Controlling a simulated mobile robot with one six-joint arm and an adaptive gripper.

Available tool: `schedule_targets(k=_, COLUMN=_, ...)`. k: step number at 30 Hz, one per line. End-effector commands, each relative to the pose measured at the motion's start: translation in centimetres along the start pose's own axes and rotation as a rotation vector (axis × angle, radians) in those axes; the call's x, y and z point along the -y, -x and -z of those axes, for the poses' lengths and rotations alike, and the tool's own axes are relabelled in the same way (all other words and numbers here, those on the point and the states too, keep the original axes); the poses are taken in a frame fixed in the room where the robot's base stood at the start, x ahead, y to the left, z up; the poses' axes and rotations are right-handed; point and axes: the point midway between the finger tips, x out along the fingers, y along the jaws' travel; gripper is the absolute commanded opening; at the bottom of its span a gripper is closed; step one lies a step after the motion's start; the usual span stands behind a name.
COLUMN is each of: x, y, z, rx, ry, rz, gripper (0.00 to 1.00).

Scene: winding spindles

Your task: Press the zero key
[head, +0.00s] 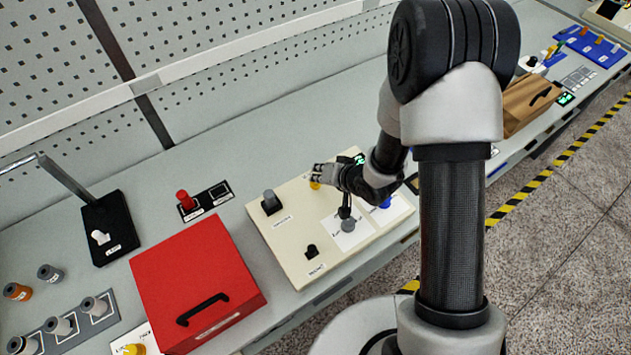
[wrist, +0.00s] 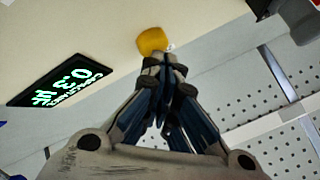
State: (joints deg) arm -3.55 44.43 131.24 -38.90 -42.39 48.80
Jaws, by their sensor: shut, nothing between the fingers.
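A yellow key (head: 314,184) is at the back of the cream console (head: 285,243); its label is too small to read, so I cannot tell from lettering that it is the zero key. My gripper (head: 318,171) is shut and empty beside this key in the head view. In the wrist view the yellow key (wrist: 152,41) lies just beyond the closed fingertips (wrist: 163,60); I cannot tell whether they touch it. A lit green display (wrist: 60,87) is on the console near the key, and my wrist partly hides it in the head view.
The console also bears a grey knob (head: 270,202), a small black knob (head: 312,251), a grey round part (head: 348,224) on a white panel and a blue button (head: 385,203). A red box (head: 190,270) stands to its left. A perforated wall (head: 220,95) rises behind the bench.

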Motion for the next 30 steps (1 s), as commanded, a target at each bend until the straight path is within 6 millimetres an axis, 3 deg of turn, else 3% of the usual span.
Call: schedule_targets(k=30, x=0.07, y=0.11, z=0.04, rx=0.001, ry=0.000, rz=0.000, gripper=0.00)
